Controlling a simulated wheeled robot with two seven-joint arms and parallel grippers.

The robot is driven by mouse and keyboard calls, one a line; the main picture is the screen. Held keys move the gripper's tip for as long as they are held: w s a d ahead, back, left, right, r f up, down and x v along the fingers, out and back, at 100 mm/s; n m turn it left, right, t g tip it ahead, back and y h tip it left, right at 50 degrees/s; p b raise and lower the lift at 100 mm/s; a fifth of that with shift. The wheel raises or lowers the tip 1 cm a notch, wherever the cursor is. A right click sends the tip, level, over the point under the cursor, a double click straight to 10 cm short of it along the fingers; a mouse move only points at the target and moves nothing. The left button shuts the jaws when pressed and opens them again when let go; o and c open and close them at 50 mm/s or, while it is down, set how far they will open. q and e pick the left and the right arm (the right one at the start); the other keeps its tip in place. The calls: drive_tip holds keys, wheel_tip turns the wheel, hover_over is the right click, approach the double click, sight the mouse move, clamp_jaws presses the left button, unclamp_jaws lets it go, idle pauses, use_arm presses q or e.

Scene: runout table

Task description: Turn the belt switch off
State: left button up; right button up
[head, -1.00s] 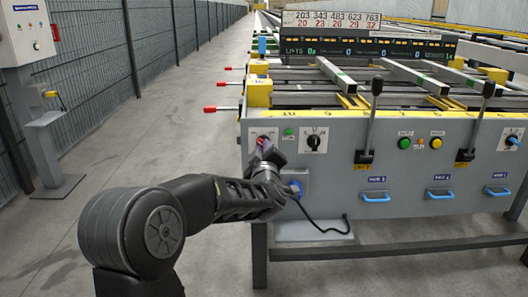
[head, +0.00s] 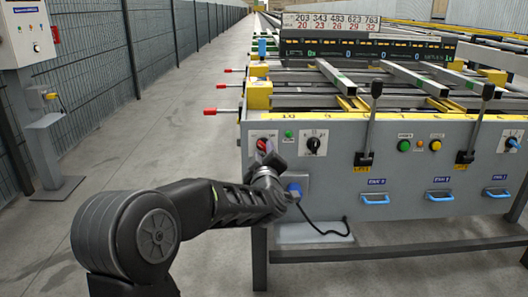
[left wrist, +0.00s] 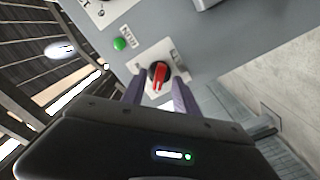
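The belt switch is a red rotary knob (head: 262,144) on a pale plate at the left end of the grey control panel. In the left wrist view the red knob (left wrist: 159,76), with its black base, lies between and just beyond the fingertips. My left gripper (head: 269,154) is in front of the plate and partly hides it in the head view. Its two fingers (left wrist: 159,91) are open, one on each side of the knob, with gaps showing. Contact cannot be told. My right gripper is out of view.
A green light (head: 288,134) and a black selector knob (head: 313,144) sit right of the switch. Two black levers (head: 370,120) rise farther right. Red-tipped handles (head: 210,112) stick out left.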

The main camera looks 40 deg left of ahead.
use_arm(q)
drive_tip(key=p+v, duration=0.1)
drive_tip(key=v, duration=0.5)
drive_tip(key=shift+s+d+p, duration=0.25)
drive_tip(key=shift+p, duration=0.05)
